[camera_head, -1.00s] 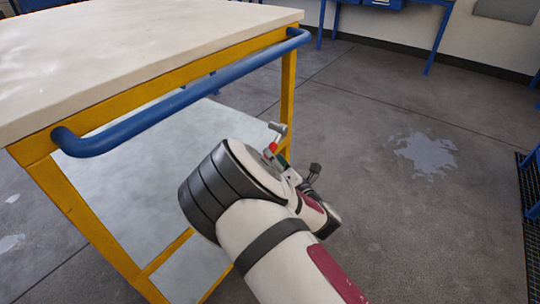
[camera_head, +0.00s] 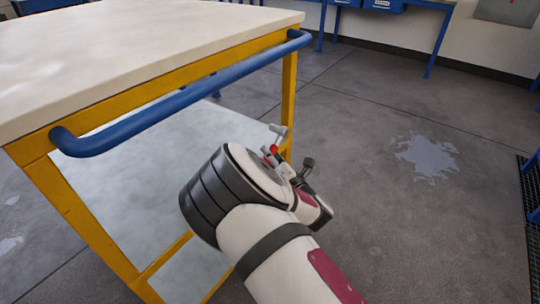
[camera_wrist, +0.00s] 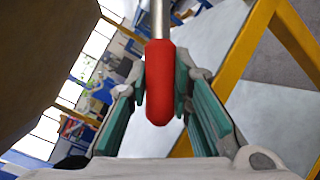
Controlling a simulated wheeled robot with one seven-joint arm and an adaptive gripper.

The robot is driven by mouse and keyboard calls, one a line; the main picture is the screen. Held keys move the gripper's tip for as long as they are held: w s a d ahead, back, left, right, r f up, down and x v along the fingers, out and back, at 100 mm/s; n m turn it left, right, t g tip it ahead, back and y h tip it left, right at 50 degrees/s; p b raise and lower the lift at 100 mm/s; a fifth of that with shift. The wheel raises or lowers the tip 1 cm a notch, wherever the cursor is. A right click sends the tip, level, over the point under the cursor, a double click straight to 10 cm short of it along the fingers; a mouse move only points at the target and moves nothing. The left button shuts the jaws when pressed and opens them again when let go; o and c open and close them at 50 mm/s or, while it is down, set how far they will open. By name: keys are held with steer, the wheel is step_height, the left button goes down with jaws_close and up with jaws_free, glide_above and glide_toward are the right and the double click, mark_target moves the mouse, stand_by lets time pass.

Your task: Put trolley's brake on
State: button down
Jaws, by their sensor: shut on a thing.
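The trolley (camera_head: 60,88) has a pale top, a yellow frame and a blue push handle (camera_head: 165,108) along its near edge. A brake lever with a red grip (camera_wrist: 160,85) on a metal rod shows in the wrist view. My gripper (camera_wrist: 160,95) has its green-padded fingers on both sides of the red grip and is shut on it. In the head view my gripper (camera_head: 272,160) is beside the trolley's right yellow leg, below the push handle. A small bit of red shows there, and my wrist hides most of the fingers. The lever's mounting is not clear.
The trolley's lower shelf (camera_head: 150,200) lies left of my arm. The grey floor to the right is open, with a pale patch (camera_head: 427,157). Blue benches (camera_head: 440,40) stand along the back wall. A dark floor grating (camera_head: 530,200) runs at the right edge.

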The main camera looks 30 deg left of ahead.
steer(key=b, duration=0.1)
steer(key=f+n+b, duration=0.1)
steer(key=b, duration=0.1)
steer(key=shift+w+f+n+y, duration=0.25)
steer(key=shift+w+n+y, duration=0.05)
steer(key=shift+w+y, duration=0.1)
steer(key=n+b, duration=0.1)
steer(key=b, duration=0.1)
steer(key=w+f+n+y+b, duration=0.1)
steer(key=n+b, duration=0.1)
steer(key=w+n+y+b, duration=0.1)
steer(key=b, duration=0.1)
steer(key=shift+w+d+f+b, duration=0.1)
steer(key=shift+d+f+b, duration=0.05)
steer(key=shift+f+b, duration=0.2)
steer(key=c, duration=1.4)
jaws_free()
